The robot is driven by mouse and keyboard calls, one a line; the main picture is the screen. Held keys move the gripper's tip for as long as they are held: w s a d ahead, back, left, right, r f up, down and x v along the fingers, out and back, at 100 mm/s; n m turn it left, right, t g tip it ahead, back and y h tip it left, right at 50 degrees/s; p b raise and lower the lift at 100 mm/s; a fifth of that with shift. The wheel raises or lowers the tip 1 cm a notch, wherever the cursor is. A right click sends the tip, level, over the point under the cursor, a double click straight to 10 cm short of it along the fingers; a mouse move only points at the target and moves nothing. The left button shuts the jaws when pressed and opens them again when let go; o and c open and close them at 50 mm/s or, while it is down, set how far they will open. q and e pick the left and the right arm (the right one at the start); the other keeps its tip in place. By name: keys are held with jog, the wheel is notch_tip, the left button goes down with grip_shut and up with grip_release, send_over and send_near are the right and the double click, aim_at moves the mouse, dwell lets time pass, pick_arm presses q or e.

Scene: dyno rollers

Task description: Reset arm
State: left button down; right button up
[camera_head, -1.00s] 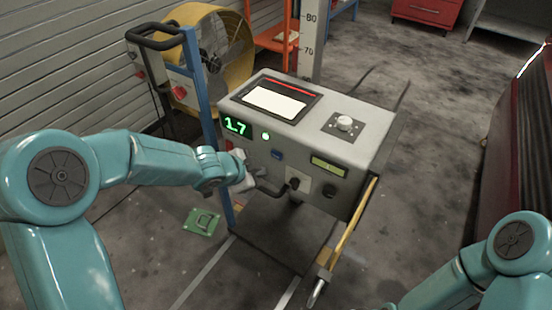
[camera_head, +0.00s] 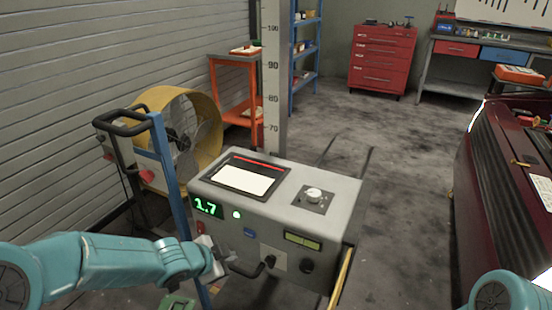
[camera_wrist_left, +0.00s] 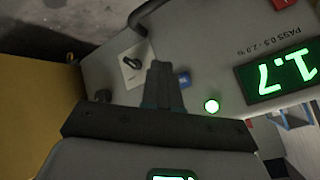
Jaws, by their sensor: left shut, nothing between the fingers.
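My left arm reaches in from the left in the head view. Its gripper (camera_head: 226,262) is at the lower front face of a grey console (camera_head: 268,207), by a curved black handle (camera_head: 246,272). In the left wrist view the dark gripper fingers (camera_wrist_left: 162,78) are together and empty, in front of the console face. Whether they touch it I cannot tell. The console display (camera_head: 207,206) reads 1.7 in green, beside a lit green lamp (camera_head: 236,214). Part of my right arm (camera_head: 503,292) shows at the bottom right; its gripper is out of view.
A blue post (camera_head: 168,170) and a yellow fan (camera_head: 205,125) stand left of the console. A dark red car (camera_head: 500,200) is at the right. A red drawer cabinet (camera_head: 381,60) and workbench (camera_head: 450,75) stand at the back. The floor between console and car is clear.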

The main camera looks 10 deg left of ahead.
pick_arm(q)
jog(key=s+d+f+n+g, duration=0.2)
jog(key=s+f, duration=0.3)
jog(key=f, duration=0.3)
jog(key=s+d+f+n+g, duration=0.1)
jog(key=s+f+g, duration=0.2)
jog(key=s+f, duration=0.35)
jog(key=s+d+f+n+g, duration=0.1)
jog(key=s+f+n, duration=0.4)
jog(key=s, duration=0.2)
jog(key=s+d+f+n+g, duration=0.2)
jog(key=s+f+n, duration=0.2)
jog(key=s+n, duration=0.3)
notch_tip(320, 180, up, 14)
jog(key=p, duration=1.4)
jog(key=shift+a+r+p, duration=0.15)
jog(key=shift+a+p, duration=0.2)
jog(key=shift+p, duration=0.05)
